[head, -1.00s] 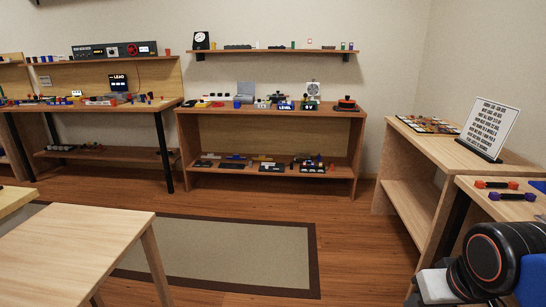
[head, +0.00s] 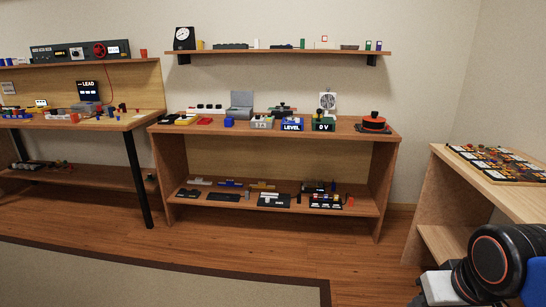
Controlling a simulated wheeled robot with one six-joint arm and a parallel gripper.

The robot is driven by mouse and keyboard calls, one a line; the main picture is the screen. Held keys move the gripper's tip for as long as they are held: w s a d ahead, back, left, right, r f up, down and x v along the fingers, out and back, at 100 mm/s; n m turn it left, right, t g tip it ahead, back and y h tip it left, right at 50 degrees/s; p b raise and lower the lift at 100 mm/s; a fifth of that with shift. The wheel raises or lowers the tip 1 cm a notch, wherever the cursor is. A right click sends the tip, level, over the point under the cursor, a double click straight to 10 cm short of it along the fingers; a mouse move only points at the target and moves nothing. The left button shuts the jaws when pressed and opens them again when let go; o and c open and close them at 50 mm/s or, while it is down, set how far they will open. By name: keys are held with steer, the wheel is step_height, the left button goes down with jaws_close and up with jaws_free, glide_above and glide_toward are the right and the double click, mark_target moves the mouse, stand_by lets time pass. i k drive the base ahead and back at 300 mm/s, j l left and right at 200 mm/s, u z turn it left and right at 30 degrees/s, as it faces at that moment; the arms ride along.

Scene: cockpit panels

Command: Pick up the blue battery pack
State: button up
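I cannot tell for certain which thing is the blue battery pack. A small blue block (head: 229,122) sits on the top of the middle wooden shelf unit, in front of a grey laptop-like box. To its right on the same top is a blue box marked LEVEL (head: 292,125). More small blue pieces lie on the left table, too small to make out. My own arm shows at the lower right of the head view. Its fingertips are not visible, so I cannot see my gripper.
The middle shelf unit (head: 250,215) has many small devices on it. A wall shelf (head: 280,53) hangs above. The left table (head: 70,122) and a right-hand bench (head: 500,183) with a colourful board flank it. Open floor and a rug (head: 150,275) lie in front.

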mark_target(229, 121)
steer(key=i+u, duration=0.2)
steer(key=i, duration=0.25)
steer(key=i+l+u, duration=0.25)
steer(key=i, duration=0.2)
steer(key=i+l+u, duration=0.2)
steer(key=i, duration=0.25)
steer(key=i+l+u, duration=0.2)
steer(key=i, duration=0.25)
steer(key=i+l, duration=0.25)
